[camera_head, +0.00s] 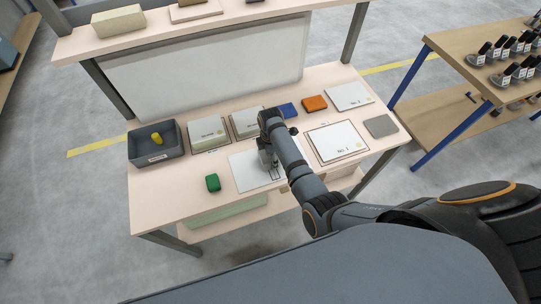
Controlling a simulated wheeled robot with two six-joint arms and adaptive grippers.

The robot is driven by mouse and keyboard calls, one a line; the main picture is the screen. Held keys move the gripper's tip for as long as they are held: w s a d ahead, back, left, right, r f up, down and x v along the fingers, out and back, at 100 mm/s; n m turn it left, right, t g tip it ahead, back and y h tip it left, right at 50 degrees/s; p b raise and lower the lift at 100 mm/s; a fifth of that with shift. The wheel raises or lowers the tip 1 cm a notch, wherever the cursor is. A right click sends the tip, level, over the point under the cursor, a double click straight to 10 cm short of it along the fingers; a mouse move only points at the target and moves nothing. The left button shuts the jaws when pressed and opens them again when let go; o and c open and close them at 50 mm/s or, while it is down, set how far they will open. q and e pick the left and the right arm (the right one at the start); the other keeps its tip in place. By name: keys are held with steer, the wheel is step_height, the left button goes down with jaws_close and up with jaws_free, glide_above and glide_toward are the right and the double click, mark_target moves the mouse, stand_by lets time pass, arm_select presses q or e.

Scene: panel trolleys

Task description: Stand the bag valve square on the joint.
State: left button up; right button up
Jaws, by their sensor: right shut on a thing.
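My right arm reaches in from the lower right. Its gripper (268,160) points down over the right part of a white sheet (246,177) on the table. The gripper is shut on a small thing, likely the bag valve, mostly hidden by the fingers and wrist. I cannot tell whether it is upright or tilted, or whether it touches the sheet. Thin dark lines (274,175) show on the sheet just below the gripper, perhaps marking the joint; the arm hides part of them. My left gripper is out of view.
A green block (213,182) lies left of the sheet. A grey bin (172,152) holds a yellow thing (156,139). Behind are white boxes (207,131), a blue block (288,110) and an orange block (315,103). Board No. 1 (336,141) and a grey pad (381,126) lie right.

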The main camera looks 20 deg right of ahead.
steer(key=shift+f, duration=0.25)
steer(key=o, duration=1.7)
steer(key=shift+o, duration=0.5)
steer(key=shift+r, duration=0.1)
step_height(320, 180, up, 12)
